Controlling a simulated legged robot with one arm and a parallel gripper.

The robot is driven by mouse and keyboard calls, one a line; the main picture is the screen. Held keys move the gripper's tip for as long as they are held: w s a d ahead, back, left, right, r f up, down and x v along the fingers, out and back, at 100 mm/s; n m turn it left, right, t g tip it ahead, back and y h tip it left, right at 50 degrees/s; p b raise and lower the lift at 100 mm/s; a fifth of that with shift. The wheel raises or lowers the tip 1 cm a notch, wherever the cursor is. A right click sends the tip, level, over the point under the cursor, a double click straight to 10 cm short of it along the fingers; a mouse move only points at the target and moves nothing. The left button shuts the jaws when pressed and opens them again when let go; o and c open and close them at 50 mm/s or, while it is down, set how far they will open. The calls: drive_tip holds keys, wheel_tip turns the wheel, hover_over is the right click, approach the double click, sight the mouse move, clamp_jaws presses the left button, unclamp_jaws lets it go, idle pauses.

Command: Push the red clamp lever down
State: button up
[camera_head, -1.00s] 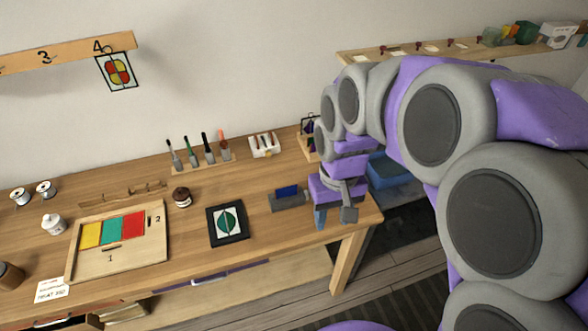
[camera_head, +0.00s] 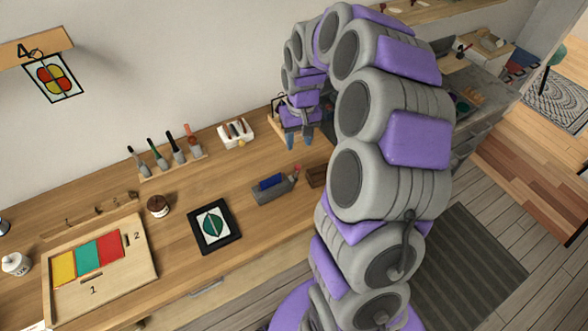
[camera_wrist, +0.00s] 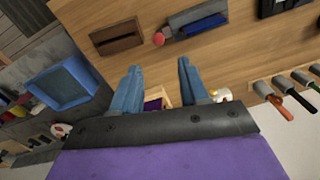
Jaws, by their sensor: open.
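The red clamp lever shows as a small red knob (camera_head: 297,169) at the right end of a grey clamp (camera_head: 270,189) with a blue block (camera_head: 271,182) on it, near the table's front edge. In the wrist view the red knob (camera_wrist: 158,39) lies above and between my fingers, at the end of the grey clamp (camera_wrist: 195,22). My gripper (camera_head: 299,140) is open and empty, with its fingers pointing down above the table, behind the clamp in the head view. In the wrist view its two blue fingers (camera_wrist: 160,82) are apart and do not touch the lever.
A brown slotted block (camera_head: 317,176) sits just right of the lever. A white tool holder (camera_head: 236,133) and a rack of upright tools (camera_head: 172,163) stand left of my gripper. A blue bin (camera_wrist: 63,83) shows in the wrist view.

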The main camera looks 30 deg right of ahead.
sight(297, 165)
drive_tip(key=f, duration=0.4)
drive_tip(key=f+b, duration=0.1)
drive_tip(key=f, duration=0.3)
drive_tip(key=f+b, duration=0.1)
drive_tip(key=f, duration=0.3)
drive_tip(key=shift+a+f, duration=0.35)
drive_tip(key=shift+f, duration=0.3)
drive_tip(key=shift+d+f, duration=0.25)
drive_tip(key=shift+d, duration=0.1)
drive_tip(key=shift+c, duration=0.2)
drive_tip(key=shift+a, duration=0.2)
drive_tip(key=c, duration=0.3)
clamp_jaws()
